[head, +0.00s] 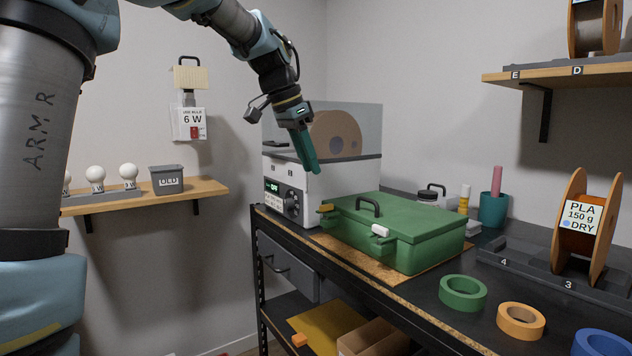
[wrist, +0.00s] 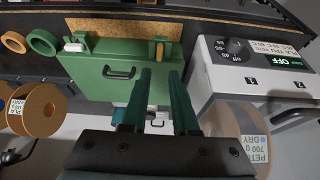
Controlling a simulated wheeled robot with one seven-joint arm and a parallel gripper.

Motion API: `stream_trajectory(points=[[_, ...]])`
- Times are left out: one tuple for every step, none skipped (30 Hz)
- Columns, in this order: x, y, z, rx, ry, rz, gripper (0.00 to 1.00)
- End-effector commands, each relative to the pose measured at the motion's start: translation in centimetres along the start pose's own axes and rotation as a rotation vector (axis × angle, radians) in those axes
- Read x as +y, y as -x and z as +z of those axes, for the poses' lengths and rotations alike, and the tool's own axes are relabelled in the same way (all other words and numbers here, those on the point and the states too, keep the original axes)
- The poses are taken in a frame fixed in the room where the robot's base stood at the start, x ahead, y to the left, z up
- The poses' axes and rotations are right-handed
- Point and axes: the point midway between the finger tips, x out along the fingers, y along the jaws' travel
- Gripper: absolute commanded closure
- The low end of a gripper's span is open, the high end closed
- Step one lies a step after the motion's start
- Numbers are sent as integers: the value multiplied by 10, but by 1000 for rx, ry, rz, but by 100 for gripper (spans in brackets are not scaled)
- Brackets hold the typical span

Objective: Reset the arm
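My gripper (head: 314,168) hangs above the workbench, over the back left of the closed green case (head: 410,225) and in front of the white dryer box. Its two dark green fingers point down. In the wrist view my gripper (wrist: 160,74) has its fingers apart, with nothing between them. The green case (wrist: 108,62) lies beyond the fingertips in that view. My arm reaches across from the upper left of the head view.
The white dryer (head: 292,200) reads OFF and holds a spool. Tape rolls (head: 462,292) and a PLA spool (head: 581,222) stand on the right of the bench. A bulb shelf (head: 145,195) is at left, and a spool shelf (head: 560,75) at upper right.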

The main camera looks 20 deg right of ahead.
Motion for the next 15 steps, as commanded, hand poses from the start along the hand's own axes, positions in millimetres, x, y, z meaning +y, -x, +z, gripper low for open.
stream_trajectory(points=[[0, 6, 0, 2, 0, -2, 72], [0, 8, 0, 2, 0, -2, 72], [0, 11, 0, 1, 0, -2, 72], [0, 12, 0, 0, 0, -1, 72], [0, 13, 0, 0, 0, 0, 72], [0, 14, 0, 0, 0, 0, 72], [0, 14, 0, -1, 0, 0, 72], [0, 14, 0, -1, 0, 0, 72], [0, 14, 0, -1, 0, 0, 72], [0, 14, 0, -1, 0, 0, 72], [0, 14, 0, -1, 0, 0, 72], [0, 14, 0, 0, -1, 0, 72], [0, 14, 0, 0, -1, 0, 72], [0, 14, 0, 0, -1, 0, 72], [0, 14, 0, 0, -1, 0, 72]])
